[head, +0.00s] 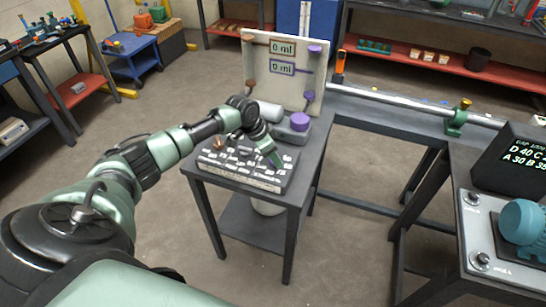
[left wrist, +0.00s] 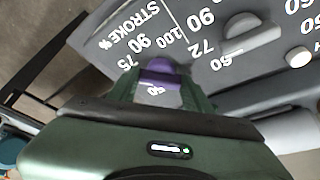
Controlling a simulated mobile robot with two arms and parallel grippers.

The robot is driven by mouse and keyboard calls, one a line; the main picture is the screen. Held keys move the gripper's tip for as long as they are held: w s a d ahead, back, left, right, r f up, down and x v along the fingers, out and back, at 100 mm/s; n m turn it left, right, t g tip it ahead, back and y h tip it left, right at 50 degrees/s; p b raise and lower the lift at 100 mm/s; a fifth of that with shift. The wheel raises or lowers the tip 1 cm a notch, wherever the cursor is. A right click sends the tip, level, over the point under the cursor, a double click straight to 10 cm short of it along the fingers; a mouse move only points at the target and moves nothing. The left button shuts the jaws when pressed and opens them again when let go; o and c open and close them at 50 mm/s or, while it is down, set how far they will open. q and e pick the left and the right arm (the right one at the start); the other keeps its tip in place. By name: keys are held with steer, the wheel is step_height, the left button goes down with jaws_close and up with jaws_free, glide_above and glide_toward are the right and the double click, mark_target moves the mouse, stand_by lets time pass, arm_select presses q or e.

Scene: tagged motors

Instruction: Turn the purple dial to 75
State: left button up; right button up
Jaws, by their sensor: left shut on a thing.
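The purple dial (left wrist: 158,78) shows in the left wrist view between the jaws of my left gripper, on a dark grey panel (left wrist: 245,68) marked "STROKE %". My left gripper (left wrist: 160,90) is shut on the dial. A white "75" is printed just left of the dial, and a "50" shows between the jaws. I cannot tell which number the dial points to. In the head view my left gripper (head: 273,158) reaches down onto the same sloped panel (head: 238,180) on a small table, and hides the dial. My right gripper is not in view.
Behind the panel stand a grey box with a purple knob (head: 300,121) and an upright cream board (head: 287,95) with two "0 ml" displays. Right of the table are a long metal pipe (head: 415,106) and a bench with a blue motor (head: 523,222). Open floor lies between.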

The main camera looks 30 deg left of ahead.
mark_target(265, 166)
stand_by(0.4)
arm_select(q)
steer(key=o, duration=1.4)
steer(key=shift+c, duration=0.2)
steer(key=shift+r, duration=0.1)
steer(key=b+v, duration=0.1)
steer(key=v, duration=0.6)
steer(key=shift+r+b, duration=0.35)
steer(key=shift+s+a+f, duration=0.1)
steer(key=shift+f, duration=0.05)
